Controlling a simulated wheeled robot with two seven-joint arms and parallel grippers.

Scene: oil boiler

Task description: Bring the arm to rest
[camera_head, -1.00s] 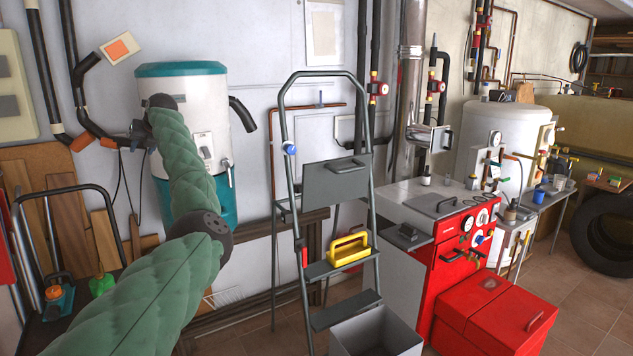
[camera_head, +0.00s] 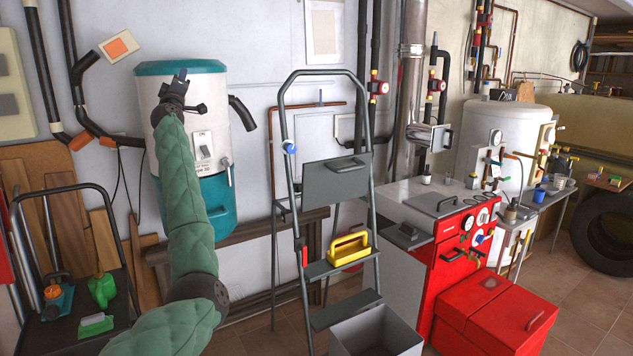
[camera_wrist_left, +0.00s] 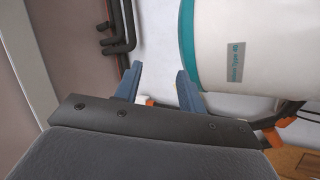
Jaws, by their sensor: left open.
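My left arm, in a green padded sleeve, rises from the bottom of the head view. Its left gripper (camera_head: 176,82) is up in front of the white and teal water heater (camera_head: 215,195) on the wall. In the left wrist view the two blue-grey fingers of the left gripper (camera_wrist_left: 158,85) stand apart with nothing between them. The heater (camera_wrist_left: 255,40) shows there at the upper right, beyond the fingers. I cannot tell whether the gripper touches it. My right gripper is in neither view.
A stepladder (camera_head: 338,180) with a yellow-handled tool (camera_head: 348,250) stands right of the arm. A red boiler (camera_head: 465,260) is farther right. A dark cart (camera_head: 65,330) with green items is at lower left. A grey bin (camera_head: 376,335) stands at the ladder's foot.

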